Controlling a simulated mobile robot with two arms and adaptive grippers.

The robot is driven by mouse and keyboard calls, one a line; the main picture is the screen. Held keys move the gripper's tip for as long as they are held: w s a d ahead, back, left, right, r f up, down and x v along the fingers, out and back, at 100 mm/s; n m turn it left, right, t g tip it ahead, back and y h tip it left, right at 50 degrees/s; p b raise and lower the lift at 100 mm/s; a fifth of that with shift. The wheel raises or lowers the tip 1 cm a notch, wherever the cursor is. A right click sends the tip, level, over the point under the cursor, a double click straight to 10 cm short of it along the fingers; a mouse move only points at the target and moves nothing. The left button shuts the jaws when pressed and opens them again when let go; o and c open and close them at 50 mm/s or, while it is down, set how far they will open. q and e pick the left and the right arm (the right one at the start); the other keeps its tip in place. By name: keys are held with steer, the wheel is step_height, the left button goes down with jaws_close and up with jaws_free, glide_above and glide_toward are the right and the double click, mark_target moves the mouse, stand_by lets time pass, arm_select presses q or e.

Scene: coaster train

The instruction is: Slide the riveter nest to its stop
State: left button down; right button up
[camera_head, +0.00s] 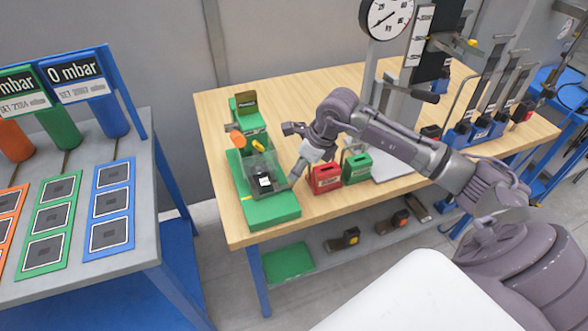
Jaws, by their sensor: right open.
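The riveter is a green machine on the wooden table, with a long green base (272,213) and a green upright at its back. Its nest (254,163) looks like a grey, partly see-through holder on the base, with a small black and white piece (264,182) in it. An orange knob (238,139) and a yellow part show behind the nest. My right gripper (294,178) is open and points down at the right side of the nest. I cannot tell whether it touches the nest. My left gripper is out of view.
A red box (324,178) and a green box (356,168) stand close to the right of my right gripper. A dial scale (387,17) rises behind my arm. A grey panel table stands at the left.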

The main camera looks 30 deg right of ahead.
mark_target(270, 174)
steer(key=shift+x, duration=1.15)
steer(key=shift+a+f, duration=0.1)
steer(key=shift+f, duration=0.2)
steer(key=shift+w+f, duration=0.15)
steer(key=shift+f, duration=0.1)
steer(key=c, duration=1)
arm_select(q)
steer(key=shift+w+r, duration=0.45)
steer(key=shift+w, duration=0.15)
arm_select(e)
jaws_close()
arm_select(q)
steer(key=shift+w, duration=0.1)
